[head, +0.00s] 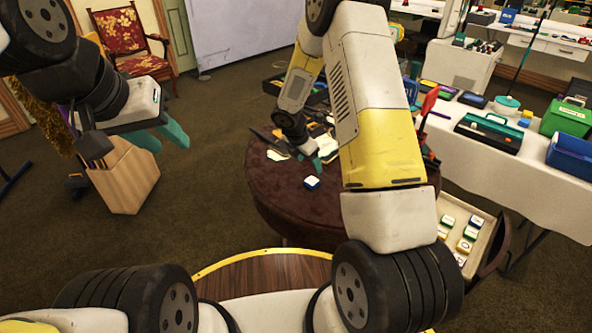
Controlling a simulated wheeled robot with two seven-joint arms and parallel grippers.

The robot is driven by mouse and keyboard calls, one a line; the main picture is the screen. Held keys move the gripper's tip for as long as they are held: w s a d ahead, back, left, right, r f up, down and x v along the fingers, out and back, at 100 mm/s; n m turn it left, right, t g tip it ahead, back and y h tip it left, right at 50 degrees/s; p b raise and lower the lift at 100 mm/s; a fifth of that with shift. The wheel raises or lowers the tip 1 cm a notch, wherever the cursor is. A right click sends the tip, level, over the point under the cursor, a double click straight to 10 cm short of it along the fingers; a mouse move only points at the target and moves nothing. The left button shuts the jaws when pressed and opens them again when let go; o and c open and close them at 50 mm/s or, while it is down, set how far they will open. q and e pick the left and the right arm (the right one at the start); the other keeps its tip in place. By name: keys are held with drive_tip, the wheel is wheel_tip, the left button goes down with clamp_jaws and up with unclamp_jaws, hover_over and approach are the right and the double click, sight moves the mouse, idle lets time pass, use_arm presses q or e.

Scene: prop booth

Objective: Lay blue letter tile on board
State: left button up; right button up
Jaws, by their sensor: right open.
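A small tile with a white top and blue sides (312,183) lies on the round dark-red table (275,190). Any letter on it is too small to read. My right gripper (322,158) is open and empty, just above and beyond the tile in the picture, apart from it. My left gripper (166,138) is open and empty, out to the left over the floor near a wooden block (125,178). I cannot make out the board for certain; my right arm hides much of the round table's right side.
A pale tray (485,238) with several green, blue and yellow tiles sits at the right of the round table. Dark and pale items clutter the table's far side. A white-covered table (480,150) with boxes stands at right. The round table's near left is clear.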

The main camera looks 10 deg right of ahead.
sight(311, 181)
drive_tip(key=shift+n, duration=0.5)
drive_tip(key=x, duration=0.2)
drive_tip(key=a+x, duration=0.1)
drive_tip(key=x, duration=0.2)
drive_tip(key=s+x, duration=0.1)
drive_tip(key=x, duration=0.2)
drive_tip(key=shift+a+f, duration=0.15)
drive_tip(key=shift+f, duration=0.45)
drive_tip(key=shift+w+f, duration=0.25)
drive_tip(key=shift+f, duration=0.15)
clamp_jaws()
drive_tip(key=shift+r, duration=0.1)
